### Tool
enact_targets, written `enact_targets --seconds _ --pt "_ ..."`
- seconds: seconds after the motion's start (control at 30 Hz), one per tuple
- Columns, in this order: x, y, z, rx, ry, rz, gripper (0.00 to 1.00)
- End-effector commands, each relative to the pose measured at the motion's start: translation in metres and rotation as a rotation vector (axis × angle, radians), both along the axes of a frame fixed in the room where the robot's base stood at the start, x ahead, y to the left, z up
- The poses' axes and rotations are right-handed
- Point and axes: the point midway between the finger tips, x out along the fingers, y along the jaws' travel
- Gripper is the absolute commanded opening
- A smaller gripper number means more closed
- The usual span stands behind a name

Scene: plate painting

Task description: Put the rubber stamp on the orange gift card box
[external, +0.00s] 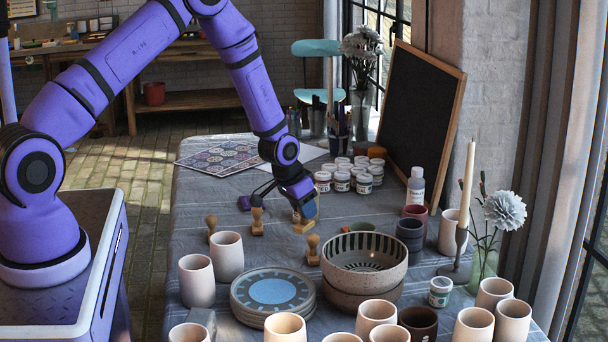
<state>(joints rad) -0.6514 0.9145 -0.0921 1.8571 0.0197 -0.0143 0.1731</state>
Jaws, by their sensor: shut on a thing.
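Several wooden rubber stamps stand on the cloth-covered table. My gripper (304,209) is low over the middle of the table and is shut on one rubber stamp (303,226). The fingers partly hide its handle, and its pale wooden block shows just below them. I cannot tell whether the block touches the cloth. A small orange box (377,152), which looks like the gift card box, lies at the back right behind the white-lidded paint jars. It is up and to the right of my gripper, apart from it, and partly hidden.
Other stamps stand left (257,222) and front (313,250) of my gripper. White-lidded jars (342,181) crowd the way before the orange box. A bowl (366,258), plates (272,293) and cups fill the front. A chalkboard (420,120) leans at the right. Cloth (205,185) is clear at left.

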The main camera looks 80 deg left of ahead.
Motion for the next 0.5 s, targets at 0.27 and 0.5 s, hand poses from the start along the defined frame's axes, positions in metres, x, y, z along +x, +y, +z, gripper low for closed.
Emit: enact_targets --seconds 0.27,0.5 --pt "-0.021 -0.007 0.003 0.0 -0.001 0.0 0.07" --pt "0.03 0.012 0.011 0.002 -0.004 -0.009 0.07"
